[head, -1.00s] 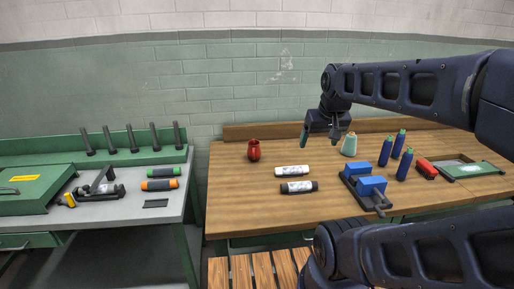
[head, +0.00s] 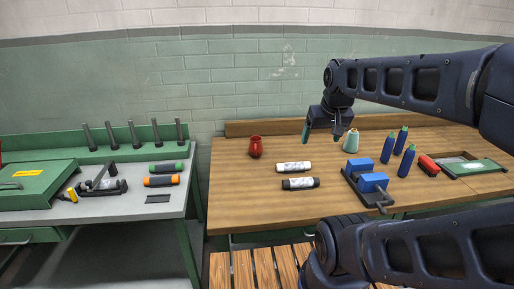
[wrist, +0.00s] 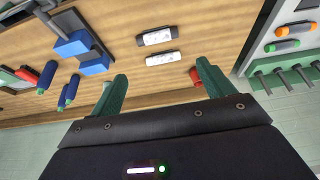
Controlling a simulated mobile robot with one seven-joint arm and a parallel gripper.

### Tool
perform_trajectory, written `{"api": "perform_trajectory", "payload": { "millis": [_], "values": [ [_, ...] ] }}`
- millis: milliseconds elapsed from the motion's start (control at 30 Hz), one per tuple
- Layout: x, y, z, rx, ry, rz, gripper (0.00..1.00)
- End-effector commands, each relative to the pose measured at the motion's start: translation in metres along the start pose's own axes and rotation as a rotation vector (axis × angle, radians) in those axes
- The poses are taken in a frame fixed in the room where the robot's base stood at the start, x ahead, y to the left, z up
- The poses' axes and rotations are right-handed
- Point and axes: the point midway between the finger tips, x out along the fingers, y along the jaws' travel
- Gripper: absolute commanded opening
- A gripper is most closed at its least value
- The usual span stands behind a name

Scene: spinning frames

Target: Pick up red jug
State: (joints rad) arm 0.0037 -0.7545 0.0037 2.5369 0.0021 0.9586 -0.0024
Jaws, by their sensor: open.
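The red jug (head: 255,147) stands upright near the back left of the wooden table (head: 235,190). In the wrist view the red jug (wrist: 195,76) is partly hidden behind the right green finger. My gripper (head: 320,132) hangs above the back of the table, to the right of the jug and apart from it. In the wrist view my gripper (wrist: 160,85) shows its two green fingers wide apart with nothing between them.
White (head: 293,167) and black (head: 300,184) cylinders lie in front of the jug. A pale teal bottle (head: 350,141), blue bottles (head: 388,148) and a blue-jawed vise (head: 366,178) stand to the right. A green-framed bench (head: 120,205) is at the left, across a gap.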

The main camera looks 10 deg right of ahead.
Motion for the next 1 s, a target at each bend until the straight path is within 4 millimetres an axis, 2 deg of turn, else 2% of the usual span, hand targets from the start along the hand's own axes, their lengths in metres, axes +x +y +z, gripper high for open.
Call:
{"api": "perform_trajectory", "payload": {
  "millis": [300,433,567,767,1000],
  "values": [
    [0.000,0.000,-0.001,0.000,0.000,0.000,0.83],
    [0.003,-0.001,-0.014,0.005,-0.003,-0.004,0.83],
    [0.010,-0.003,-0.041,0.021,-0.010,-0.009,0.83],
    [0.030,-0.009,-0.092,0.049,-0.017,-0.013,0.83],
    [0.064,-0.022,-0.150,0.082,-0.026,-0.010,0.83]
  ]
}}
